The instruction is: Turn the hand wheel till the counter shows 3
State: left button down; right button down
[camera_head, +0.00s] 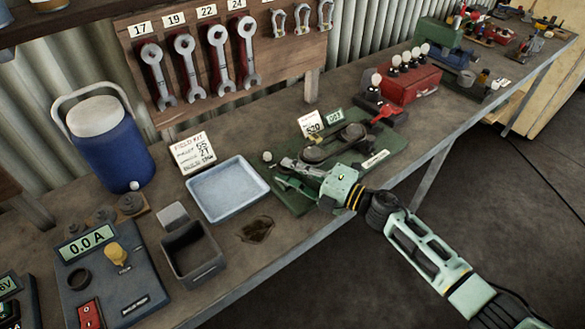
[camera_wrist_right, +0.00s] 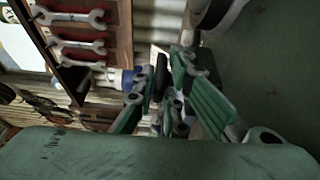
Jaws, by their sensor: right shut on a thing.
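A green base plate (camera_head: 378,160) on the bench carries dark round wheel parts. One dark round part, seemingly the hand wheel (camera_head: 316,153), lies just beyond my right gripper, and another (camera_head: 352,131) is farther right. A small green counter display (camera_head: 335,116) stands behind them; its digits are too small to read surely. My right gripper (camera_head: 284,172) reaches in from the right over the plate's left end. In the wrist view its fingers (camera_wrist_right: 165,100) are closed around a dark upright piece (camera_wrist_right: 160,82), seemingly the wheel's handle; the exact contact is partly hidden. My left gripper is not in view.
A pale blue tray (camera_head: 228,190), a grey open bin (camera_head: 192,255) and a current meter box (camera_head: 112,275) stand to the left. A blue cooler (camera_head: 108,145) is behind. A red box (camera_head: 408,84) stands to the right. The bench's front edge is close to my right arm.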

jog(key=c, duration=2)
grip_release()
jog(key=shift+c, duration=0.2)
jog(key=v, duration=1.2)
jog(key=shift+f, duration=0.1)
